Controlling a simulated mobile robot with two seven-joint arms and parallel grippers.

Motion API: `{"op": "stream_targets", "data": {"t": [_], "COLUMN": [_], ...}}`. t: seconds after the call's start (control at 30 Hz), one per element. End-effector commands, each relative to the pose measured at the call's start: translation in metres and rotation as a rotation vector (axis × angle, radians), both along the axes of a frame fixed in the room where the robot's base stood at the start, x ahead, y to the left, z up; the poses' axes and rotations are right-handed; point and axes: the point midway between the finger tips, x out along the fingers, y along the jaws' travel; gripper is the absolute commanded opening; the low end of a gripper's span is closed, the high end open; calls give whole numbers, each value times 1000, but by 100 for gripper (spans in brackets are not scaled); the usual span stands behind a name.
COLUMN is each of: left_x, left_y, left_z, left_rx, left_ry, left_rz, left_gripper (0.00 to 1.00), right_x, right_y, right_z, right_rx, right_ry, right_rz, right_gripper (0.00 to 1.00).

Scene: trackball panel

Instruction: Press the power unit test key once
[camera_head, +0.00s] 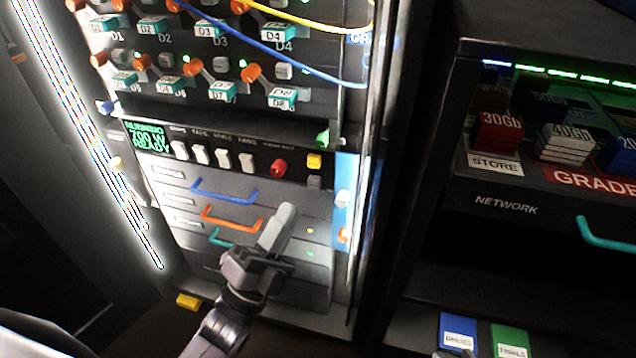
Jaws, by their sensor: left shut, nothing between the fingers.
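Blue (224,193), orange (231,219) and teal (222,239) handles stick out left of my gripper. A shelf with labelled blocks (497,132) stands right. A yellow block (189,301) sits low left.

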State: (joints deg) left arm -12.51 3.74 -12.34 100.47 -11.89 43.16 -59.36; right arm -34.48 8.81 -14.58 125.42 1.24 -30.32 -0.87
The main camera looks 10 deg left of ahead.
Motion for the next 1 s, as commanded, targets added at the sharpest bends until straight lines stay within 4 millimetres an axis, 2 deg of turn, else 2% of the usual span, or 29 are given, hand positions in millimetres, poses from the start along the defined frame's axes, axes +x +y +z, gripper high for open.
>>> {"op": "stream_targets", "data": {"t": [0.57,1.0], "left_x": [3,60], "left_y": [-2,-4], "left_z": [0,-2], "left_rx": [13,14], "left_ry": [-36,-38], "left_rz": [8,8], "left_gripper": [0,0], "right_x": [1,5], "right_y": [2,16], "right_z": [-3,-5], "right_rx": [2,40], "right_ry": [-5,-39], "right_rz": [4,32], "right_gripper": [43,43]}}
